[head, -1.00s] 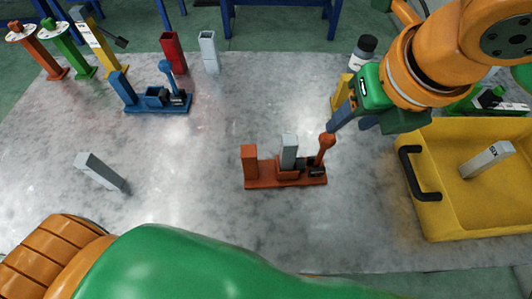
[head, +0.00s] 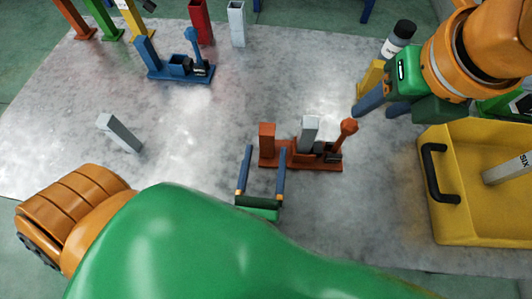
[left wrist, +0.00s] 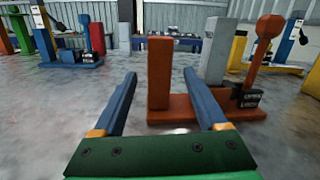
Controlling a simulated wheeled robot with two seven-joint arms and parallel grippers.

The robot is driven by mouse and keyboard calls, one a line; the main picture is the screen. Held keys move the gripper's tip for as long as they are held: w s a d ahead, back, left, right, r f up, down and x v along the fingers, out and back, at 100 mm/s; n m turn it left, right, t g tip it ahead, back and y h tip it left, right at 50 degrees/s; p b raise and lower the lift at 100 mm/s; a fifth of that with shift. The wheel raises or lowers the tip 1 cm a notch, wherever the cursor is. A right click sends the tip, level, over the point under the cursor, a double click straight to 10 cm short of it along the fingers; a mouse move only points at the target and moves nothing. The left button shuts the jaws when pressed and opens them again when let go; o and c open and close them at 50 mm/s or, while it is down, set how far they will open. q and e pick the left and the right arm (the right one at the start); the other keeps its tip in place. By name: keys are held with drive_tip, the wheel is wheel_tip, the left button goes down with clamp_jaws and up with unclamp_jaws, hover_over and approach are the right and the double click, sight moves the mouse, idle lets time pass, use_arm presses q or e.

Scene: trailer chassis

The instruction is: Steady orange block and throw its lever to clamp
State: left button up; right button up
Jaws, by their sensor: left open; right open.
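The orange block (head: 267,143) is the upright post at the left end of an orange clamp base (head: 300,165) on the grey table. A grey bar (head: 308,133) stands upright in the base's middle. The orange lever (head: 346,134) with a round knob is at its right end, leaning up and right. My left gripper (head: 265,150) is open and empty, its fingers reaching toward the orange block from the near side. My right gripper (head: 378,104) is open, to the upper right of the lever.
A blue clamp (head: 180,68) stands at the back left. Red (head: 201,22) and white (head: 237,24) posts stand at the back. A yellow bin (head: 450,215) fills the right; a bottle (head: 398,38) stands behind my right gripper.

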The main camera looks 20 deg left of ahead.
use_arm(q)
drive_tip(key=shift+w+a+f+g+y, duration=0.15)
drive_tip(key=shift+w+f+g+y, duration=0.45)
drive_tip(key=shift+w+g, duration=0.1)
drive_tip(key=shift+m, duration=0.3)
drive_tip(key=x, duration=0.7)
drive_tip(key=shift+s, duration=0.1)
drive_tip(key=shift+c, duration=1.3)
clamp_jaws()
